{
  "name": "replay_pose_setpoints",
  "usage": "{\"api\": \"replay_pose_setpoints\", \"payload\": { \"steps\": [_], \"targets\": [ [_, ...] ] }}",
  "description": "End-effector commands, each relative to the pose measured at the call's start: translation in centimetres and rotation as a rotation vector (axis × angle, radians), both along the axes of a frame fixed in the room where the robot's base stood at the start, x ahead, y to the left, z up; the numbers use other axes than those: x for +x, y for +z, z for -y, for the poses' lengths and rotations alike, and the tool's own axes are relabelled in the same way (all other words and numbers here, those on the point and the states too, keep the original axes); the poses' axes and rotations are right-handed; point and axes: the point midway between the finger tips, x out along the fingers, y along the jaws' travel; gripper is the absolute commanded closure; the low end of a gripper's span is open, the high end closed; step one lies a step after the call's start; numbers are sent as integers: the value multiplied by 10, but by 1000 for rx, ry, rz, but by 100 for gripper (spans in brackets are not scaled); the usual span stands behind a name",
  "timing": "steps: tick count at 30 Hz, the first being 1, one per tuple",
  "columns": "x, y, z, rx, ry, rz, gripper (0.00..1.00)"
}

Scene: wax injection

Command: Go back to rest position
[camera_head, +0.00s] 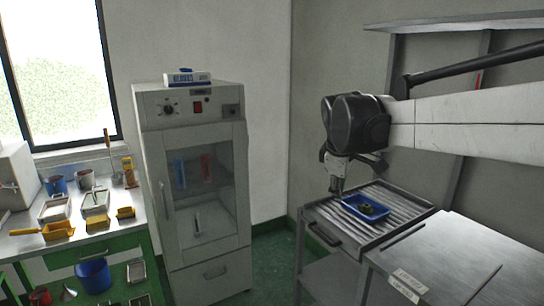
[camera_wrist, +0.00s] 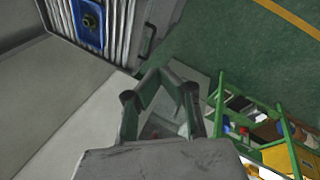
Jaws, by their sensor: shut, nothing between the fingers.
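My gripper (camera_head: 337,190) hangs from the arm on the right side of the head view, pointing down, a little left of a blue tray (camera_head: 350,211). In the wrist view my gripper (camera_wrist: 161,76) has its fingers shut and nothing shows between them. The blue tray rests on a ribbed metal rack and holds a small dark and yellowish piece (camera_head: 368,208). The tray also shows at the upper left of the wrist view (camera_wrist: 78,8), apart from the fingers.
The ribbed rack (camera_head: 325,212) adjoins a grey metal table (camera_head: 450,250) at the right. A cabinet (camera_head: 190,110) with a glass door stands in the middle. A green bench (camera_head: 60,270) with trays and yellow scoops is at the left. A shelf (camera_head: 450,22) runs behind my arm.

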Motion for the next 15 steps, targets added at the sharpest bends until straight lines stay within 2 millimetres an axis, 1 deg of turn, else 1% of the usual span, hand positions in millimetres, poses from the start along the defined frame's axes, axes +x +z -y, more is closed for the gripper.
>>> {"api": "replay_pose_setpoints", "payload": {
  "steps": [1,8,15],
  "targets": [
    [-17,2,3,23,-36,15,100],
    [-84,0,15,142,-224,81,100],
    [-154,-15,23,272,-419,145,100]
  ]
}}
